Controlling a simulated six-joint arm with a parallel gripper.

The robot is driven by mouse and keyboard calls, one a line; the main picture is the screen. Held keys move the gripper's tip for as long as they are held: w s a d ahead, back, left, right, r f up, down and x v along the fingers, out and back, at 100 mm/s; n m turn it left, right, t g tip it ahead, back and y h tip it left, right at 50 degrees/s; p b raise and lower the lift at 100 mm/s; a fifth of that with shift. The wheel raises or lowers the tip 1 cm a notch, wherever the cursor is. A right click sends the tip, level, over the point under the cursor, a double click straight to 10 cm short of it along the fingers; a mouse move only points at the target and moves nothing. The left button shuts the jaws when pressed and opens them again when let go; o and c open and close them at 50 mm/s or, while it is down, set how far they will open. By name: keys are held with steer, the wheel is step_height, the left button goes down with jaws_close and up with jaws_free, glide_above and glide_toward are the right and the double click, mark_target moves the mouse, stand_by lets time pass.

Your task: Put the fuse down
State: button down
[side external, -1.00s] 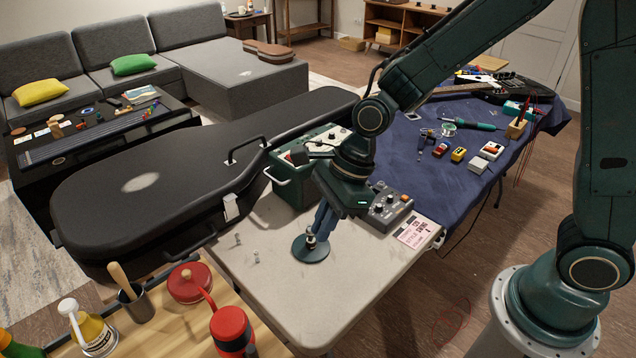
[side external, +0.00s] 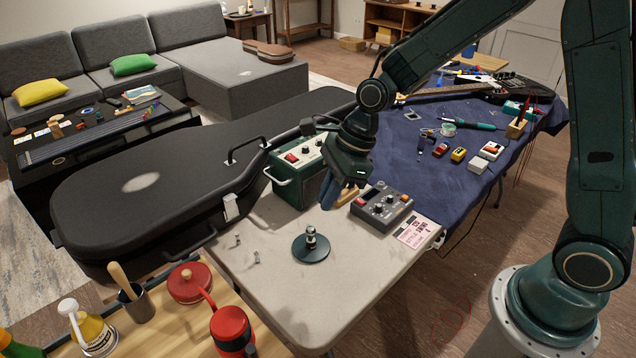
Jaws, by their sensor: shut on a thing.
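My gripper (side external: 327,202) is shut, its blue fingers pointing down just above the back part of the pale table. It is behind the round dark-green base. The fuse in it is too small or too hidden between the fingers to make out.
The round base with a small upright post (side external: 311,247) stands in front of my gripper. A green amplifier (side external: 296,178) is close on the left, a grey control box (side external: 382,207) on the right. Two small clear pieces lie front left. The table's front is clear.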

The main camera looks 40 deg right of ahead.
steer(key=w+d+m, duration=0.2)
steer(key=w+d, duration=0.3)
steer(key=d, duration=0.7)
steer(key=m+t+h, duration=0.2)
steer(key=m, duration=0.3)
glide_above(422, 186)
steer(key=s, duration=0.1)
steer(key=shift+s+d+f, duration=0.1)
steer(key=shift+d+f, duration=0.1)
steer(key=shift+f, duration=4.7)
steer(key=shift+d+f, duration=0.15)
steer(key=shift+f, duration=4.75)
steer(key=shift+f, duration=0.15)
steer(key=c, duration=1.5)
jaws_free()
steer(key=shift+c, duration=0.2)
steer(key=v, duration=1.2)
